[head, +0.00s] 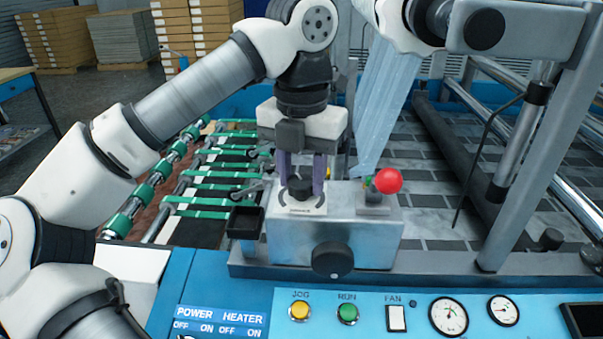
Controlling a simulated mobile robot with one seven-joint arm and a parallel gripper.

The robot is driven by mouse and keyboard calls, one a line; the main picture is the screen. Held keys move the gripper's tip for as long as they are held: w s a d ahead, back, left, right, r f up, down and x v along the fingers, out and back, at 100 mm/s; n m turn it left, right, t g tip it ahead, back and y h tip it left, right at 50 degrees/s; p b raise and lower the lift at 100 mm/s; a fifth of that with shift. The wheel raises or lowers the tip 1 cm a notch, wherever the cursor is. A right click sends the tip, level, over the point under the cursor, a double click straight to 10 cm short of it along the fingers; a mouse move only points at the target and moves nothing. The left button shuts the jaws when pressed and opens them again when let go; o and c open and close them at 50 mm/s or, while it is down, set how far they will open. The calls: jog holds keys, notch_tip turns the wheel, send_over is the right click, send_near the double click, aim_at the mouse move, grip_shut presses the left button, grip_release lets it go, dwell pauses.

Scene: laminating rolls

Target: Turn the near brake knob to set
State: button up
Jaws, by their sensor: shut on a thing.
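A black knob (300,189) stands on a pale dial plate (303,207) with dark arc marks, on top of a grey metal box (375,236). My gripper (301,192) points down from above, its two purple-grey fingers on either side of this knob and shut on it. The fingers partly hide the knob, and I cannot read its setting or the small plate lettering. A larger black knob (332,259) sits on the box's front face, apart from my gripper.
A red ball-topped lever (388,181) stands close right of my gripper. A small black open bin (245,222) is to the left. In front is a blue panel (260,300) with buttons and gauges. Green-banded rollers (212,185) lie at left, a metal post (535,140) at right.

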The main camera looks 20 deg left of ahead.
aim_at(301, 181)
jog(key=m, duration=0.4)
jog(key=shift+r+m, duration=0.1)
jog(key=shift+m, duration=0.2)
jog(key=shift+m+p, duration=0.4)
jog(key=shift+m, duration=1.5)
jog(key=o, duration=1)
notch_tip(301, 181, up, 14)
jog(key=p, duration=0.9)
